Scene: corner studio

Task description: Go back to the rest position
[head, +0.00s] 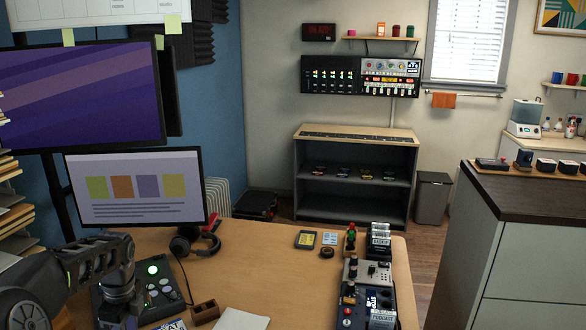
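My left arm comes in from the lower left over the near left corner of the wooden desk (262,262). Its forearm bends down beside a dark control box (160,292) with a lit green button. The arm's lower end runs out at the bottom edge of the picture, so the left gripper's fingers are not visible. My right arm and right gripper are not in view. Whether either gripper holds anything is not shown.
Two monitors (135,188) stand at the back left. Headphones (195,240), a small brown holder (205,312) and paper (242,320) lie on the desk. Devices (368,272) line its right edge. The desk's middle is clear. A dark-topped cabinet (530,195) stands right.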

